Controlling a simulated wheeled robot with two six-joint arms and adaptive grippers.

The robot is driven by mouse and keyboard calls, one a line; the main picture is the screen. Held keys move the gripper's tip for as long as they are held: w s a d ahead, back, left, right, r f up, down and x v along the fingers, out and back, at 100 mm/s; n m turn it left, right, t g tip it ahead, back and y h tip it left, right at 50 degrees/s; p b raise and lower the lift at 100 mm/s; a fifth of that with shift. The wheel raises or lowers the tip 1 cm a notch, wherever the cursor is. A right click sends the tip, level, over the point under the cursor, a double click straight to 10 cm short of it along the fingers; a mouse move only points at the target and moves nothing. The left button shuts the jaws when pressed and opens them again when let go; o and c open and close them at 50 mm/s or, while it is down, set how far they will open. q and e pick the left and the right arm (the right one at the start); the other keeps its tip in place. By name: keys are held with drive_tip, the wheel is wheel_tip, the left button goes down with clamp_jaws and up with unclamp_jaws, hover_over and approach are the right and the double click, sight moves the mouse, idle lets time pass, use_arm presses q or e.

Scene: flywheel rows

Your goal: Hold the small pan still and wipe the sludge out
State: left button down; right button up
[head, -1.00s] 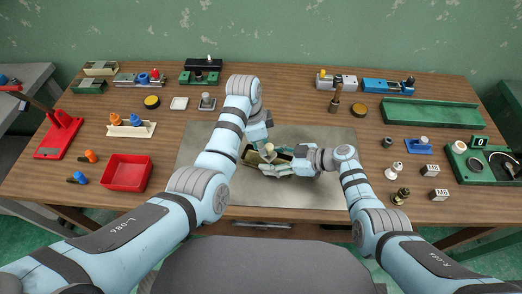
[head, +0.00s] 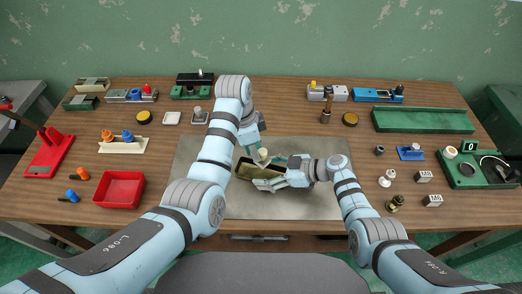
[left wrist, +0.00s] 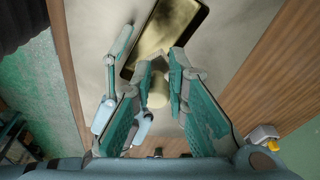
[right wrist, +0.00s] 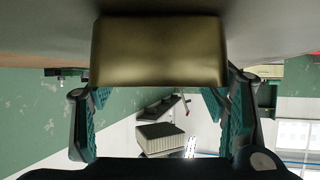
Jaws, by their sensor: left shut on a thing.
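The small pan (head: 255,178) is a brass-coloured rectangular tray on the grey mat (head: 205,180). The left wrist view shows yellowish-brown sludge (left wrist: 172,25) inside it. My left gripper (head: 260,148) is above the pan's far side, shut on a pale, rounded wiper (left wrist: 157,92). Whether the wiper touches the sludge is unclear. My right gripper (head: 282,172) is at the pan's right end, with one finger along the near side. In the right wrist view the pan's end wall (right wrist: 158,52) spans the space between its fingers; contact on both sides is unclear.
A red bin (head: 119,190) stands left of the mat, with a cream holder (head: 126,142) behind it. A long green tray (head: 422,120) is at the back right. Small fittings (head: 385,182) and a green fixture (head: 478,168) are on the right. The mat around the pan is clear.

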idle(0.3)
use_arm(q)
drive_tip(key=shift+d, duration=0.1)
use_arm(e)
drive_tip(key=v, duration=1.2)
drive_tip(key=shift+d, duration=0.1)
drive_tip(key=shift+f, duration=0.1)
drive_tip(key=shift+w+a+f, duration=0.1)
drive_tip(key=shift+a, duration=0.25)
use_arm(q)
drive_tip(key=shift+f, duration=0.3)
use_arm(e)
drive_tip(key=x, duration=1.1)
drive_tip(key=shift+w+a, duration=0.1)
drive_tip(key=shift+a, duration=0.25)
use_arm(q)
wheel_tip(320, 180, down, 6)
drive_tip(key=shift+f, duration=0.2)
use_arm(e)
drive_tip(key=shift+d, duration=0.25)
drive_tip(key=shift+a, duration=0.1)
